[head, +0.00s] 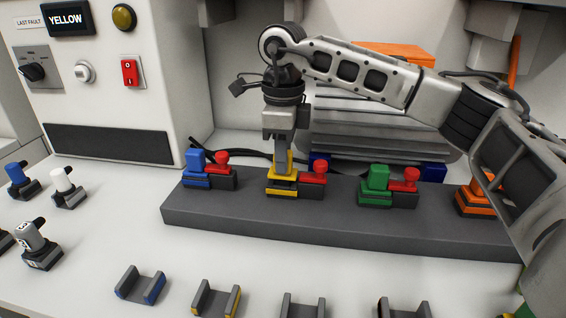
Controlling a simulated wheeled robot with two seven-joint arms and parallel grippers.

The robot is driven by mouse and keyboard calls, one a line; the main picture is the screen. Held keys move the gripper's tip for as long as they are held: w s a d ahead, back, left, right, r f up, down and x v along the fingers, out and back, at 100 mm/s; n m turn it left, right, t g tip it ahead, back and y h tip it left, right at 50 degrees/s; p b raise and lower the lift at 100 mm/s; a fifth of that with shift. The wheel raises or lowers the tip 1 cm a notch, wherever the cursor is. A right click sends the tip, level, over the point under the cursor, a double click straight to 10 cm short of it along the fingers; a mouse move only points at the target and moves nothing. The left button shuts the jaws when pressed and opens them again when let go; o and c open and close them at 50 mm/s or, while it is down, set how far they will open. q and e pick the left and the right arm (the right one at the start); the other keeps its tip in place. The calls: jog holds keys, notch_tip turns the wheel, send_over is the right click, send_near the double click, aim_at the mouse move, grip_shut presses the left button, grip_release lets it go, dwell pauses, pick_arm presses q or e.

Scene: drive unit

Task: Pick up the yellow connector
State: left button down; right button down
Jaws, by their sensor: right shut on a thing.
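The yellow connector (281,165) sits upright on its dark socket on the grey block (330,225), between the blue and green connectors. My right gripper (283,152) points straight down over it and is shut on it. The gripper hides most of the connector's upper part. A red knob (319,167) stands just to its right on the same socket. My left gripper is not in view.
A blue connector (195,165), a green connector (378,180) and an orange connector (474,200) stand on the same block. Empty cradles (216,297) line the front. A display (65,18) reads YELLOW.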

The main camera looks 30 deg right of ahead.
pick_arm(q)
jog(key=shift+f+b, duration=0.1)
jog(key=shift+b, duration=0.4)
pick_arm(e)
jog(key=s+a+r, duration=0.7)
jog(key=s+r, duration=0.4)
jog(key=s, duration=0.1)
jog(key=shift+r, duration=0.35)
jog(key=shift+a, duration=0.1)
